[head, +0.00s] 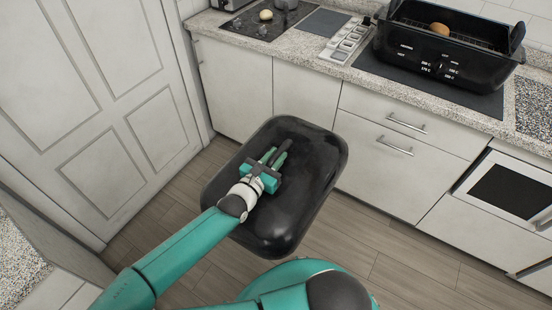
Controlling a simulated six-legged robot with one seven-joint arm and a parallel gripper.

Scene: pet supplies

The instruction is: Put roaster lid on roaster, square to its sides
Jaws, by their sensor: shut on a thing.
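The roaster lid (310,190) is a large black rounded rectangle. It hangs in the air over the floor in front of the cabinets, lying at an angle in the picture. My gripper (277,156) is on top of the lid, shut on its handle, which the fingers mostly hide. The roaster (430,62) is a black box with upright side handles and printed markings on its front. It stands uncovered on the counter at the upper right, well apart from the lid. A rack and a brown roundish item (440,28) show inside it.
The roaster stands on a dark mat (480,98) on the speckled counter (325,68). A light panel with several compartments (347,40) is left of it. A dark cooktop (262,25) holds a pale round item (266,15). A white door (95,100) is at left.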

